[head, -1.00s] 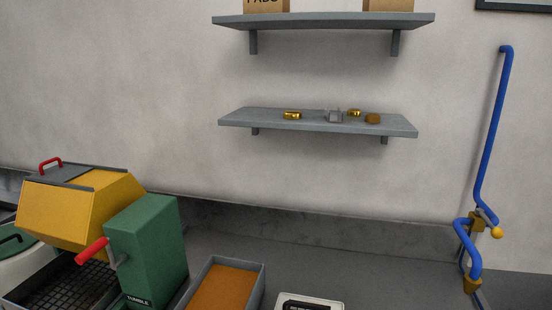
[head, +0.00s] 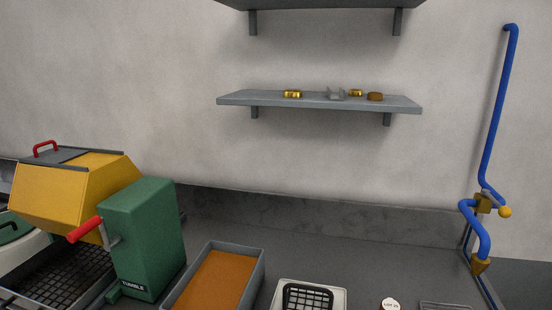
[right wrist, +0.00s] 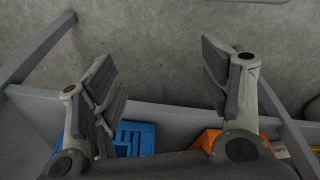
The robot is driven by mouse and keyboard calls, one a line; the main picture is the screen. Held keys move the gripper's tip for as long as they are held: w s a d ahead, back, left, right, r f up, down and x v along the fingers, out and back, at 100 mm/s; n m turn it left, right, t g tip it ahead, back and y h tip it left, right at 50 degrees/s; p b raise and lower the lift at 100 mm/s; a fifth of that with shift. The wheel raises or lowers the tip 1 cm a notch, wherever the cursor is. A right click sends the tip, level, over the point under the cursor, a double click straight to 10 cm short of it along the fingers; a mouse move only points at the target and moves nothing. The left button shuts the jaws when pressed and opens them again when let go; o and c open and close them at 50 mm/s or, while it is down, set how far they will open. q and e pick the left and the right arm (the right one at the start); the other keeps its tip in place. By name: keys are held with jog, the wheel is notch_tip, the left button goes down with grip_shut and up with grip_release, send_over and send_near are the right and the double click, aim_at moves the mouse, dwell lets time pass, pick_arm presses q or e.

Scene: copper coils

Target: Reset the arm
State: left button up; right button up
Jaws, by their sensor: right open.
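The task names the arm only. My right gripper (right wrist: 160,90) shows in the right wrist view, with its two dark-padded fingers spread wide apart and nothing between them. Behind its fingers are a grey wall and grey ledges or frame pieces. A blue crate (right wrist: 135,138) shows low behind the left finger, and an orange object (right wrist: 207,140) shows low behind the right finger, partly hidden by it. Neither of my grippers is in the head view.
In the head view, a yellow tumbler (head: 75,192) with a green housing (head: 145,235) stands at left. A tray of orange-brown material (head: 258,262) sits beside it. A wall shelf (head: 240,98) holds small coils. A blue pipe (head: 497,110) runs up the right wall.

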jog(key=s+d+f+g+b, duration=0.1)
jog(key=s+d+f+b, duration=0.1)
jog(key=s+f, duration=1.1)
jog(key=shift+s+d+f+b, duration=0.2)
jog(key=shift+s+f+b, duration=0.1)
jog(key=shift+f+b, duration=0.5)
jog(key=shift+f, duration=0.2)
